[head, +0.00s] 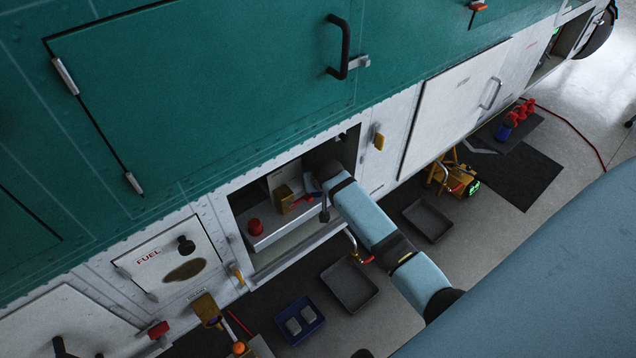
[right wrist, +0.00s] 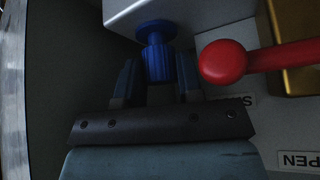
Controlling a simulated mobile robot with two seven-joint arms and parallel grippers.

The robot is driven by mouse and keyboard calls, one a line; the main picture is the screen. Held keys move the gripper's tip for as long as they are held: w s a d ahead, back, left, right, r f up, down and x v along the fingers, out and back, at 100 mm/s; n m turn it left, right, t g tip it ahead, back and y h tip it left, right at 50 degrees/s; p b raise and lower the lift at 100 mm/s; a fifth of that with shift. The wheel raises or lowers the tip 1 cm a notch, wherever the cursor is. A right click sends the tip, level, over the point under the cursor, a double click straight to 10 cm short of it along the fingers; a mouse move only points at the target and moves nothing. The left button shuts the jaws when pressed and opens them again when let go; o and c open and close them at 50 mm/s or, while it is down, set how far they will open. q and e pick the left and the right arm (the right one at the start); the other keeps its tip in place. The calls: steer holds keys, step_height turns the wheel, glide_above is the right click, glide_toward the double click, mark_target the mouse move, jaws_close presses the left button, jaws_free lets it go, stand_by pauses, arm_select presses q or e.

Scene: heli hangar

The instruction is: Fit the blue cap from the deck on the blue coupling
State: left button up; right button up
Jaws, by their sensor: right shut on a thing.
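In the right wrist view a blue ribbed cap (right wrist: 158,64) sits between the two fingers of my right gripper (right wrist: 158,82), which is shut on it. The cap's far end meets a round blue coupling (right wrist: 155,30) on the underside of a pale block. The two appear in line and touching, but I cannot tell how far the cap is seated. In the head view my right arm reaches into an open bay in the helicopter's side, and its gripper (head: 312,186) is mostly hidden there. My left gripper is not in view.
A red ball-ended lever (right wrist: 222,62) on a gold block (right wrist: 290,45) stands close right of the gripper. A red knob (head: 254,227) stands on the bay's shelf (head: 275,236). Grey trays (head: 349,286) and a blue bin (head: 299,318) lie below.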

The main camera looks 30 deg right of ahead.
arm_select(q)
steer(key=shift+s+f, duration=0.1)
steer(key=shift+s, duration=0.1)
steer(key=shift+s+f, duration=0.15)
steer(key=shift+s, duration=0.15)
arm_select(e)
steer(key=shift+f, duration=0.25)
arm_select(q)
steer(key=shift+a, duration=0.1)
arm_select(e)
steer(key=shift+f, duration=0.1)
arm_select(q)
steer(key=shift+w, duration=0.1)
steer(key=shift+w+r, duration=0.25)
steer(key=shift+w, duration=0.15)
arm_select(e)
steer(key=shift+s+f, duration=0.1)
steer(key=shift+f, duration=0.05)
